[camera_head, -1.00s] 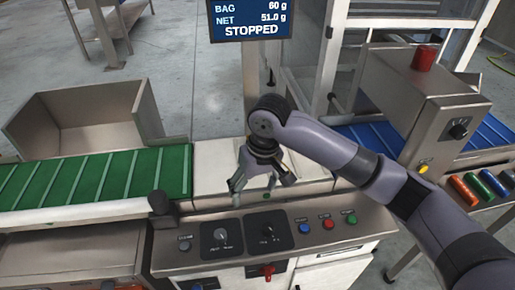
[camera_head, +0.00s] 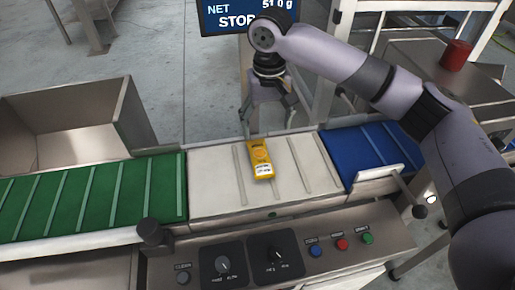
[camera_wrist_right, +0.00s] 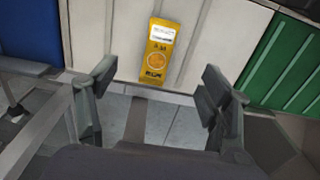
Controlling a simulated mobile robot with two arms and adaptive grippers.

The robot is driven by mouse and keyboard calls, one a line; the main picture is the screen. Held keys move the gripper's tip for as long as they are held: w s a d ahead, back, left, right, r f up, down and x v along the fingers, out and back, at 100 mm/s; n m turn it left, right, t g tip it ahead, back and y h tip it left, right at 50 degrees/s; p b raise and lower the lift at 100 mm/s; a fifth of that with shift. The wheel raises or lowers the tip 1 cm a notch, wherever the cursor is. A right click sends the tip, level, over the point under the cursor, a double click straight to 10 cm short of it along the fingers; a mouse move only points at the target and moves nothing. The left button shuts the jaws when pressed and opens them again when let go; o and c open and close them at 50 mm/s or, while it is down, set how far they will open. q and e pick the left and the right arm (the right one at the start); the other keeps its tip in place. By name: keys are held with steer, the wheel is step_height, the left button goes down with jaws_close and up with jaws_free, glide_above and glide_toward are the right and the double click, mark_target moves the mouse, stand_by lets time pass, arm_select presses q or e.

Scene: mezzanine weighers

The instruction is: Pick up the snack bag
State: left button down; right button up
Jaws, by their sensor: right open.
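The snack bag (camera_head: 260,158) is a small yellow packet with a white label. It lies on the white belt section (camera_head: 215,185) between the green and blue belts. In the right wrist view the bag (camera_wrist_right: 159,50) lies ahead of the fingers, between their lines and apart from both. My right gripper (camera_head: 268,122) is open and empty, above the far edge of the white belt, just behind the bag. Its two spread fingers also show in the right wrist view (camera_wrist_right: 160,95). My left gripper is not in view.
A green belt (camera_head: 90,195) lies left and a blue belt (camera_head: 365,150) right. A metal bin (camera_head: 75,120) stands at the back left. A display (camera_head: 225,18) is behind my right arm. A control panel (camera_head: 260,250) with knobs and a dark post (camera_head: 150,232) are in front.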

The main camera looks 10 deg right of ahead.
step_height(320, 180, down, 7)
glide_above(263, 167)
steer(key=f, duration=0.4)
steer(key=shift+s+d+f, duration=0.25)
steer(key=shift+d+f, duration=0.05)
steer(key=shift+f, duration=0.6)
steer(key=f, duration=0.3)
steer(key=shift+w+a+f, duration=0.25)
steer(key=shift+f, duration=0.35)
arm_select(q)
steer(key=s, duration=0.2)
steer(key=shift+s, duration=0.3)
arm_select(e)
steer(key=shift+c, duration=0.2)
steer(key=c, duration=1.3)
